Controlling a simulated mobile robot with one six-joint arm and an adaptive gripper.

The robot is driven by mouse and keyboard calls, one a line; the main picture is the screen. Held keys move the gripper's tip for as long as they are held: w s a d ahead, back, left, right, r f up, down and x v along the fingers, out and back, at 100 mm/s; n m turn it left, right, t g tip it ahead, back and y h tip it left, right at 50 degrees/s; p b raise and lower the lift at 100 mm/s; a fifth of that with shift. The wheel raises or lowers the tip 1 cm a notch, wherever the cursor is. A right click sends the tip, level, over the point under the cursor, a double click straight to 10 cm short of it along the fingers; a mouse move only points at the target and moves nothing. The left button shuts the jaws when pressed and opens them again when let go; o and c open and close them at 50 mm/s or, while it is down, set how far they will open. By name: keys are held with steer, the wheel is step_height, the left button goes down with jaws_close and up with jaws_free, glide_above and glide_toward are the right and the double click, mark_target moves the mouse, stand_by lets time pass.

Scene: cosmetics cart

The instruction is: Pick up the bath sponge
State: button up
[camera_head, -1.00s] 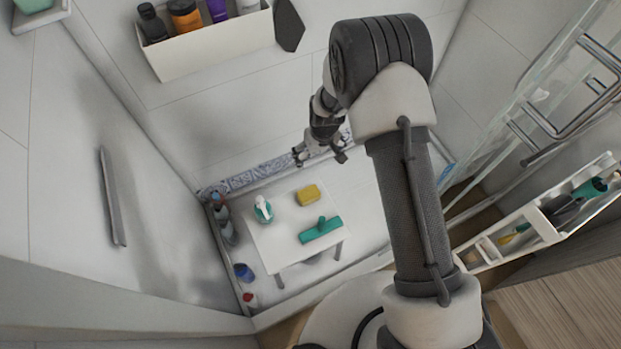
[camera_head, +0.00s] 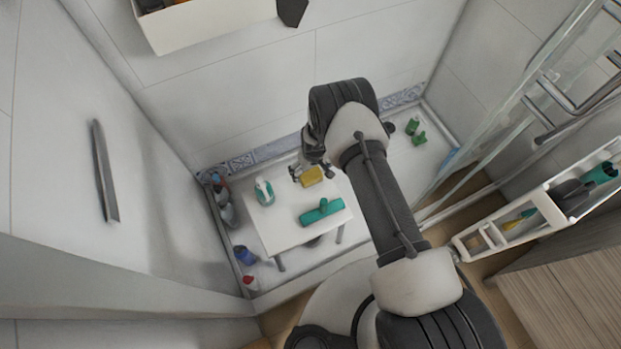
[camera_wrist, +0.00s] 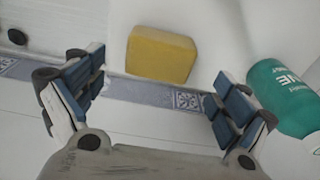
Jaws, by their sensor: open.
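The bath sponge (camera_head: 312,175) is a yellow block on a small white table (camera_head: 270,232). In the wrist view the sponge (camera_wrist: 161,54) lies ahead of my gripper, roughly centred between the two fingers and a little beyond their tips. My gripper (camera_wrist: 150,88) is open and empty, with its blue-padded fingers spread wider than the sponge. In the head view my gripper (camera_head: 312,171) is right at the sponge, just behind it. I cannot tell how high it is above the table.
A teal bottle (camera_head: 322,212) lies on the table; its end shows in the wrist view (camera_wrist: 284,97). A white-and-teal spray bottle (camera_head: 264,192) stands left of the sponge. Several bottles (camera_head: 227,208) line the left wall. Green bottles (camera_head: 416,131) stand at the right. A glass panel (camera_head: 490,110) is farther right.

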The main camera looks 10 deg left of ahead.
mark_target(311, 175)
steer(key=shift+w+f+b, duration=0.2)
steer(key=shift+f+b, duration=0.95)
steer(key=shift+f, duration=1.6)
steer(key=c, duration=1.1)
steer(key=shift+c, duration=0.2)
step_height(311, 175, up, 20)
steer(key=p, duration=0.6)
steer(key=d+r+m, duration=0.4)
steer(key=d+r, duration=0.9)
steer(key=r, duration=0.3)
steer(key=s+d+r+m, duration=0.3)
steer(key=s+d+r, duration=0.4)
steer(key=d+r, duration=0.3)
steer(key=shift+d+r+h, duration=0.2)
steer(key=shift+d+h, duration=0.2)
steer(key=shift+d, duration=0.25)
